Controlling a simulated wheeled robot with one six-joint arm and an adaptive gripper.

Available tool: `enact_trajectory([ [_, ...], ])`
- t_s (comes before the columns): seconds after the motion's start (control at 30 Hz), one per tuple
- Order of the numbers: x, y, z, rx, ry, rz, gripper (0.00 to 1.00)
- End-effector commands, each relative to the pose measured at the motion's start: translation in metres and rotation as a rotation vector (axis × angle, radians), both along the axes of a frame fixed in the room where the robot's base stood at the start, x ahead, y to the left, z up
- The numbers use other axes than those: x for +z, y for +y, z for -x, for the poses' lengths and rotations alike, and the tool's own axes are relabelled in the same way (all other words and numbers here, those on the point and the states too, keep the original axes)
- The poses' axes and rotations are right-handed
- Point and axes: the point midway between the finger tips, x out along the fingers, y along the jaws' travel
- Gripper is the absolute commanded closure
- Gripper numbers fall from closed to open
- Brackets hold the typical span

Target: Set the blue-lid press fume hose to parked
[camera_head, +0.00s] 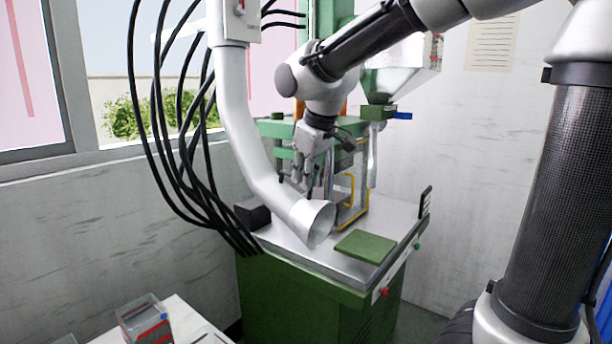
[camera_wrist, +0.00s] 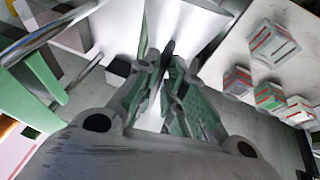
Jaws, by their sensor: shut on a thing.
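The pale grey fume hose (camera_head: 268,178) hangs from above on the left, bends, and ends in a flared hood (camera_head: 308,222) over the front of the press bed (camera_head: 285,246). The press (camera_head: 350,128) is green, with a hopper (camera_head: 402,82) and a small blue part (camera_head: 402,116) below it. My gripper (camera_head: 311,190) points down just behind the hood and is shut on the hose near its end. The hood partly hides the fingertips. In the wrist view my gripper (camera_wrist: 166,98) has its fingers close about a narrow dark part, with pale surfaces beyond.
Black cables (camera_head: 185,130) hang left of the hose. A green plate (camera_head: 365,246) lies on the bed's front right. A white table (camera_head: 180,322) holds a clear box (camera_head: 143,318); several small red-striped boxes (camera_wrist: 270,96) show in the wrist view. A window is at left.

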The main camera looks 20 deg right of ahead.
Motion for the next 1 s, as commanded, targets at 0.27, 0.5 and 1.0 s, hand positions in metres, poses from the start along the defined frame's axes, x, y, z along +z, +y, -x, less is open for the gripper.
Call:
enact_trajectory([
  [0.27,0.0003,0.0004,-0.0006,-0.033,-0.001,0.0,1.0],
  [0.5,0.0002,0.0004,-0.0007,-0.033,-0.001,0.0,1.0],
  [1.0,0.0012,0.0003,-0.0002,-0.033,-0.001,0.0,0.68],
])
